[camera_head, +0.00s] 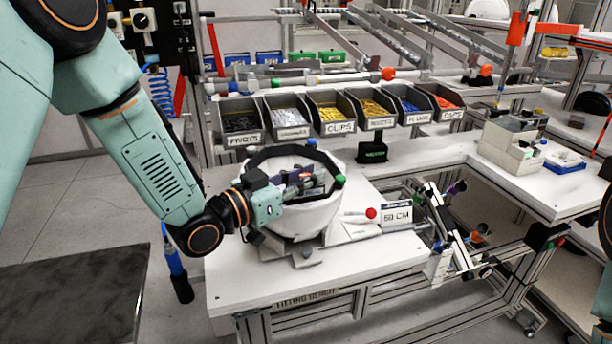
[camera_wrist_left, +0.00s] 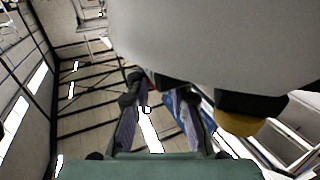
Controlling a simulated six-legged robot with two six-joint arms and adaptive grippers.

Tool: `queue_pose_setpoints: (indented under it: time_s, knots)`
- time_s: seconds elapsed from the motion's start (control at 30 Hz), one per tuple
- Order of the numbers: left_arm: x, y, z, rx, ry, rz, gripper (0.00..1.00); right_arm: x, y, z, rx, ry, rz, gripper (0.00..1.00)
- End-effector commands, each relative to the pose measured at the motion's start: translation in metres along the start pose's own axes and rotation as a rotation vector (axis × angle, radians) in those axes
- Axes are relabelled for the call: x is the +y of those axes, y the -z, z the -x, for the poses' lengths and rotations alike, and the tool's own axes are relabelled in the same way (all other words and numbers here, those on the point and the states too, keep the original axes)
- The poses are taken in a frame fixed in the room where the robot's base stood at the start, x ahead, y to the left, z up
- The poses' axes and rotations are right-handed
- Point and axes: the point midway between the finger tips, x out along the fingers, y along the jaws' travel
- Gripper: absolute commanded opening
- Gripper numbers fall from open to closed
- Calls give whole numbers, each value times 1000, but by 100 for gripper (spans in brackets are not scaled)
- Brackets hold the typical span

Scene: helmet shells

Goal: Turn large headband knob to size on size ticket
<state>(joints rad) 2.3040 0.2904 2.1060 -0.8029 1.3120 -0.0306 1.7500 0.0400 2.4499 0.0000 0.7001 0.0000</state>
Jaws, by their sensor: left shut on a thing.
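The white helmet shell (camera_head: 305,218) sits open side up on the bench, with a dark rim band and straps inside. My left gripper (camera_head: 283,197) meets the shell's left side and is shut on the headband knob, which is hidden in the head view. In the left wrist view, my left gripper's fingers (camera_wrist_left: 158,92) reach up to dark parts under the pale shell (camera_wrist_left: 220,45); the knob itself is not clear there. The size ticket (camera_head: 397,216) reads 60 CM and stands right of the shell. My right gripper is not in view.
A row of labelled bins (camera_head: 335,112) stands behind the shell. A small black display (camera_head: 373,152) with green text is in front of them. A red ball-ended lever (camera_head: 371,213) lies between shell and ticket. The white bench top (camera_head: 235,285) is clear at front left.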

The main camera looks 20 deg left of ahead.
Motion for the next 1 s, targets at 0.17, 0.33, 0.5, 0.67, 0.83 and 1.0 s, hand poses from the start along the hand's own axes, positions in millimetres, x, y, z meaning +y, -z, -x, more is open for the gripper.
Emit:
queue_pose_setpoints:
  time_s: [0.17, 0.33, 0.5, 0.67, 0.83, 1.0]
  knots:
    - [-1, -1, 0, -3, 2, 0, 0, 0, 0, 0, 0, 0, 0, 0]
    - [0, -2, 0, -4, 10, 0, 0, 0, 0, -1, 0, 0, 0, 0]
    - [1, -2, 0, -5, 57, 0, 0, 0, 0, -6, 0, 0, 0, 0]
    - [0, -2, 0, -6, 80, 0, 0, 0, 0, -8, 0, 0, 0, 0]
    - [0, -2, 0, -6, 80, 1, 0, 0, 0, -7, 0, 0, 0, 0]
    - [0, -2, 0, -7, 80, 1, 27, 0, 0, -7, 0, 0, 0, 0]
